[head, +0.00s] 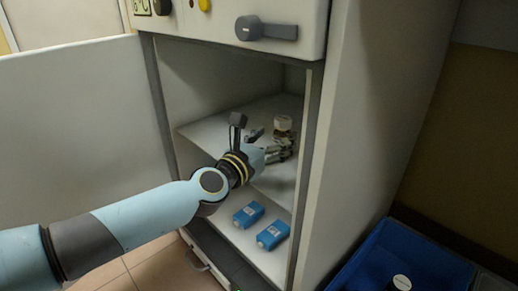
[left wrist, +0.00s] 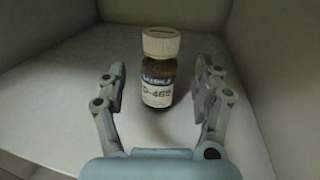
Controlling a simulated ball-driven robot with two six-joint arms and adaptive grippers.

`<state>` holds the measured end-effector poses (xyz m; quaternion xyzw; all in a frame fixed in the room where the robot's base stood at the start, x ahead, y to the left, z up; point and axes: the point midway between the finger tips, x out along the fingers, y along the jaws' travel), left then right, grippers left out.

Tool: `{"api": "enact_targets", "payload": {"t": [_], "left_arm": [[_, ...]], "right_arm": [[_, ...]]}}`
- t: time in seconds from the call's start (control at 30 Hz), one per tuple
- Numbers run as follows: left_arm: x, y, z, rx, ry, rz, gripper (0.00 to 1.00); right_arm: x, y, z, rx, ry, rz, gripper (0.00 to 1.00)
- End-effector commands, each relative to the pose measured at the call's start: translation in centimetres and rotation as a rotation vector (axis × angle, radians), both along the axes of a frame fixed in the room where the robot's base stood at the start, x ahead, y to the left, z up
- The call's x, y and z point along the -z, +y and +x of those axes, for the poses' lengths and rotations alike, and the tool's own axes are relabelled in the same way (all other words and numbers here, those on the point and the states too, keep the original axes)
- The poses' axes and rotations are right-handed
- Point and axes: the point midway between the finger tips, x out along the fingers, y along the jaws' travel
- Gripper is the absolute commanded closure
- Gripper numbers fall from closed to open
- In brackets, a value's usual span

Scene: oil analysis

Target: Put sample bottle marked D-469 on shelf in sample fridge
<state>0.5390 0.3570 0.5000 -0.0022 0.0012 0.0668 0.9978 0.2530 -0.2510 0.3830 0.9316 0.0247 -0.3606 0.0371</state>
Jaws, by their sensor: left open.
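The sample bottle (left wrist: 158,75) is small and dark with a white cap and a label reading D-469. It stands upright on the fridge shelf (left wrist: 60,95), between and slightly beyond the fingers of my left gripper (left wrist: 161,95), which is open and does not visibly touch it. In the head view the bottle's cap (head: 283,123) shows just past my left gripper (head: 277,147), which reaches inside the open sample fridge (head: 355,130) over the upper shelf (head: 205,135). My right gripper is not in view.
The fridge door (head: 75,100) stands open at the left. Two blue boxes (head: 249,214) (head: 272,235) lie on the lower level. A blue crate (head: 400,255) with a white-capped item (head: 402,282) stands at the lower right. The fridge side walls are close to my gripper.

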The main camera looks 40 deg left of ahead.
Motion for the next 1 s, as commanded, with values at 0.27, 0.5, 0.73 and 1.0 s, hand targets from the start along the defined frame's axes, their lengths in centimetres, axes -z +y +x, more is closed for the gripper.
{"api": "enact_targets", "payload": {"t": [0.27, 0.5, 0.73, 1.0], "left_arm": [[0.1, -0.7, -5.5, 0.001, 0.003, 0.001, 0.32], [0.0, -0.9, -6.9, 0.0, -0.001, 0.001, 0.32], [0.0, -0.9, -6.9, 0.0, -0.001, 0.001, 0.32], [-0.1, -0.9, -6.9, 0.0, -0.001, 0.0, 0.32]], "right_arm": [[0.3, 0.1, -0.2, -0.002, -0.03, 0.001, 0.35], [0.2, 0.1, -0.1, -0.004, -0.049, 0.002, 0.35], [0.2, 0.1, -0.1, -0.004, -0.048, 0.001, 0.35], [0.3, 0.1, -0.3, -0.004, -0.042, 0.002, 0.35]]}}
